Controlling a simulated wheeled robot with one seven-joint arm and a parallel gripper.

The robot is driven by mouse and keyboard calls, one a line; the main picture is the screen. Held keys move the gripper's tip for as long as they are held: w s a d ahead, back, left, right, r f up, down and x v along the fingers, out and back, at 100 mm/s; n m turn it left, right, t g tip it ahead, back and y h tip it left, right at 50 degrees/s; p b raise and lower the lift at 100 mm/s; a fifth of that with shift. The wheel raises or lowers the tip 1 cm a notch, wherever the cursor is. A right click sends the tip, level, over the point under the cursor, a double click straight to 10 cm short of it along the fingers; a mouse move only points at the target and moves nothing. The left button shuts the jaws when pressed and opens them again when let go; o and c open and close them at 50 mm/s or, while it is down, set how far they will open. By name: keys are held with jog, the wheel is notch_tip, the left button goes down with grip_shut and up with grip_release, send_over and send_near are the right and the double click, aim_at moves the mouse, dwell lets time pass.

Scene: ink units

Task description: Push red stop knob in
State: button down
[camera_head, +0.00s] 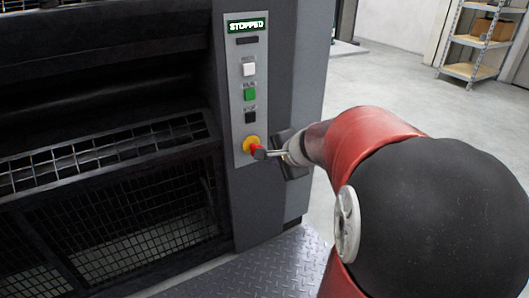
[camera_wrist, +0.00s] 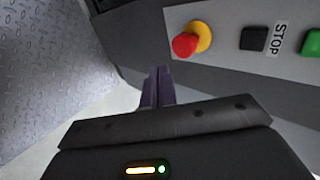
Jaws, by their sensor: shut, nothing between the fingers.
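The red stop knob (camera_wrist: 185,44) sits on a yellow round base (camera_wrist: 203,34) at the end of the control strip in the wrist view. In the head view the yellow base (camera_head: 248,142) is at the strip's bottom, and the knob (camera_head: 256,150) is partly hidden by my gripper. My gripper (camera_wrist: 157,72) is shut and empty, its fingertips just beside and below the knob in the wrist view. In the head view its tip (camera_head: 265,153) is at the knob; I cannot tell if it touches. The display (camera_head: 246,26) reads STOPPED.
Above the knob on the strip are a black button (camera_head: 250,115), a green button (camera_head: 250,94) and a white button (camera_head: 249,70). A mesh guard (camera_head: 110,148) is on the left. Metal plate flooring (camera_head: 255,268) lies below. A shelf (camera_head: 470,70) stands far back right.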

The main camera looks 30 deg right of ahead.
jog(key=w+f, duration=0.2)
jog(key=w, duration=0.4)
jog(key=shift+w, duration=0.15)
jog(key=shift+a, duration=0.1)
jog(key=shift+w, duration=0.95)
